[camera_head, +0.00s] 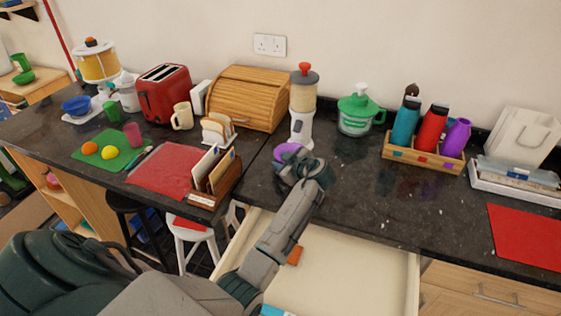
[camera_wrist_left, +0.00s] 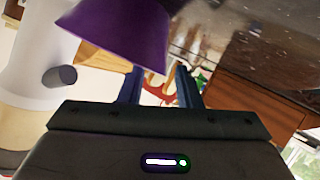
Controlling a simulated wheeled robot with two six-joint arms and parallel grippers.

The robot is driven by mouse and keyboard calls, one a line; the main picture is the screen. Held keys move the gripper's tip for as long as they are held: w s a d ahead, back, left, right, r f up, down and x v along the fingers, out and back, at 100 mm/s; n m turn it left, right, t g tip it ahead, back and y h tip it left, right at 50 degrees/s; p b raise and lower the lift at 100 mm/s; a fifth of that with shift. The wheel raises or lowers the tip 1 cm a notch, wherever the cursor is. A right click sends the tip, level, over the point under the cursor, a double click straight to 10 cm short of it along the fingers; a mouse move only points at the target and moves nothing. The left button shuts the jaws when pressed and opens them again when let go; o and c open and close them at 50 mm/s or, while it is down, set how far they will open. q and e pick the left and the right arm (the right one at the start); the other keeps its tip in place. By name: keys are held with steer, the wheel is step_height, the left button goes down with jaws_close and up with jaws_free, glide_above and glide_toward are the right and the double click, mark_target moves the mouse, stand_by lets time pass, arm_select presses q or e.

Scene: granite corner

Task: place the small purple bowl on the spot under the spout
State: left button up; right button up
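The small purple bowl (camera_head: 289,151) is on the dark counter at the foot of the dispenser, partly hidden by my left gripper (camera_head: 302,168). In the left wrist view, the bowl (camera_wrist_left: 120,32) fills the upper left, with its rim close to the fingertips. My left gripper (camera_wrist_left: 160,86) has its fingers apart, with background showing between them. The dispenser (camera_head: 302,107) has a white base, a beige container and a red top. Its dark spout (camera_wrist_left: 60,77) shows in the left wrist view, beside the bowl. The exact spot under the spout is hidden. My right gripper is not in view.
A wooden bread box (camera_head: 248,98) and a letter rack (camera_head: 214,178) stand left of the dispenser. A green-lidded jar (camera_head: 356,112) and a crate of bottles (camera_head: 420,157) stand right. An open drawer (camera_head: 350,270) lies below my left arm.

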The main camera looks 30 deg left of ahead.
arm_select(q)
steer(key=b+v, duration=0.4)
steer(key=v, duration=0.6)
steer(key=shift+f, duration=0.15)
steer(key=shift+s+d+r, duration=0.15)
steer(key=shift+d+r, duration=0.2)
steer(key=shift+d, duration=0.1)
